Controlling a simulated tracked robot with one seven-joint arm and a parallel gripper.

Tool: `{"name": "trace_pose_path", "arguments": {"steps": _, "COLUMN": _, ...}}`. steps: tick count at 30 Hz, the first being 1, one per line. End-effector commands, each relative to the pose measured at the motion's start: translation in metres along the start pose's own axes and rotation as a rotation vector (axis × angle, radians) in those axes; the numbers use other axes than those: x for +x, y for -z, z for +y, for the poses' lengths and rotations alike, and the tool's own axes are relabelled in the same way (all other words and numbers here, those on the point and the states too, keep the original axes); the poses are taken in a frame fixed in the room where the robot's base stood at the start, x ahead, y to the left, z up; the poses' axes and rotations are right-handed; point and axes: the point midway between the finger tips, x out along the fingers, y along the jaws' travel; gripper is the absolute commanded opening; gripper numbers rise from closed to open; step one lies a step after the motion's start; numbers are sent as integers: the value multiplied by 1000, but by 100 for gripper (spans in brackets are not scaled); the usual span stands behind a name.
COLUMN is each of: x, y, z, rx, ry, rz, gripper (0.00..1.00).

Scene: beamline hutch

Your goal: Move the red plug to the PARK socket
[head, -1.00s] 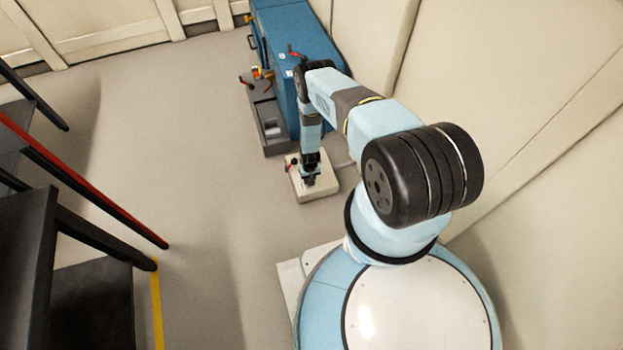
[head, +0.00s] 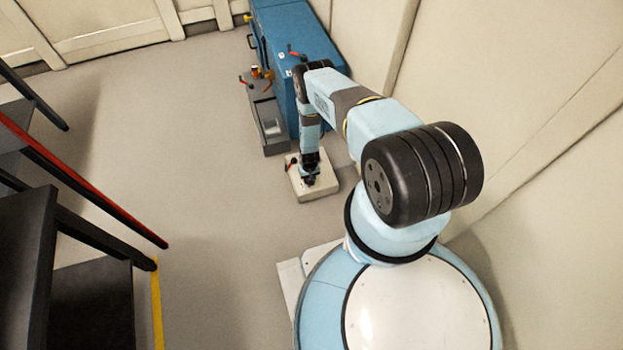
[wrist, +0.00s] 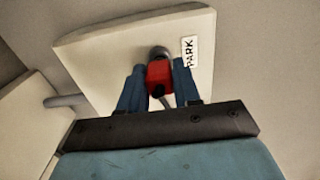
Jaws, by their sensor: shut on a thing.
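The red plug (wrist: 160,76) sits between the two blue fingers of my gripper (wrist: 158,82) in the wrist view, and the fingers are shut on it. A cream block with a PARK label (wrist: 190,51) lies behind it. A round grey fitting (wrist: 160,53), which looks like the PARK socket, shows just past the plug's far end. I cannot tell whether the plug is inside it or only in line with it. In the head view my gripper (head: 311,179) is down at the top of the cream block (head: 322,193), and the plug is not clear there.
A blue cabinet (head: 300,30) with a grey box (head: 268,118) at its side stands beyond the block. A pale wall is close on the right. Dark stairs with a red rail (head: 90,195) are at the left. The floor between is clear.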

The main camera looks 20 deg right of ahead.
Motion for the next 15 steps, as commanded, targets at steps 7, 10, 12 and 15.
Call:
{"name": "trace_pose_path", "arguments": {"steps": 7, "x": 3, "y": 0, "z": 0, "rx": 0, "ry": 0, "rz": 0, "gripper": 0}}
{"name": "trace_pose_path", "arguments": {"steps": 10, "x": 5, "y": 0, "z": 0, "rx": 0, "ry": 0, "rz": -1, "gripper": 0}}
{"name": "trace_pose_path", "arguments": {"steps": 12, "x": 5, "y": 0, "z": 0, "rx": 0, "ry": 0, "rz": -1, "gripper": 0}}
{"name": "trace_pose_path", "arguments": {"steps": 15, "x": 6, "y": 0, "z": 0, "rx": 0, "ry": 0, "rz": 0, "gripper": 0}}
